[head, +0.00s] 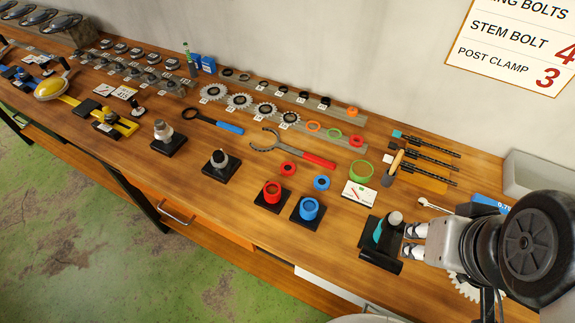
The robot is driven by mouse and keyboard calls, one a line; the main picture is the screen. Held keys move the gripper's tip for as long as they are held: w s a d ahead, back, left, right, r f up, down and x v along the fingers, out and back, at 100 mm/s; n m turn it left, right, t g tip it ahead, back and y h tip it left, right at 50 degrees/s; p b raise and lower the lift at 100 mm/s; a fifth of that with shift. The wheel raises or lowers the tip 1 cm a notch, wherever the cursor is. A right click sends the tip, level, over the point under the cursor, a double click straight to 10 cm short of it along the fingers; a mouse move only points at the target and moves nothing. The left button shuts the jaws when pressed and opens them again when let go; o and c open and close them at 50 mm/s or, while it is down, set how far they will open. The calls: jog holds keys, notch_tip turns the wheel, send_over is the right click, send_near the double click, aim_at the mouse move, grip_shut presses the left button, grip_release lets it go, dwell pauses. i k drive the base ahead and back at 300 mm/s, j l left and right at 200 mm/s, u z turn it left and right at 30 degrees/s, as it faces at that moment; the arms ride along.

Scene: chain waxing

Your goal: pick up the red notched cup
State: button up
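The red notched cup (272,191) stands upright on a small square black base near the middle of the bench, in the head view. My gripper (408,241) is at the lower right, well to the right of the cup and apart from it. Its two fingertips point left with a gap between them, and I see nothing held. The fingertips are beside a black stand with a teal part (378,236), and I cannot tell whether they touch it.
A blue cup (309,208) on its own black base stands close to the right of the red cup. A red ring (288,168) and a blue ring (321,183) lie behind them.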

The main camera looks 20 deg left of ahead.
aim_at(286, 169)
jog(key=j+z, duration=0.25)
jog(key=j, duration=0.4)
jog(key=j+z, duration=0.25)
jog(key=j, duration=0.4)
jog(key=j+z, duration=0.25)
jog(key=j, duration=0.45)
jog(key=k+j+z, duration=0.2)
jog(key=j, duration=0.4)
jog(key=i+j, duration=0.05)
jog(key=i, duration=0.05)
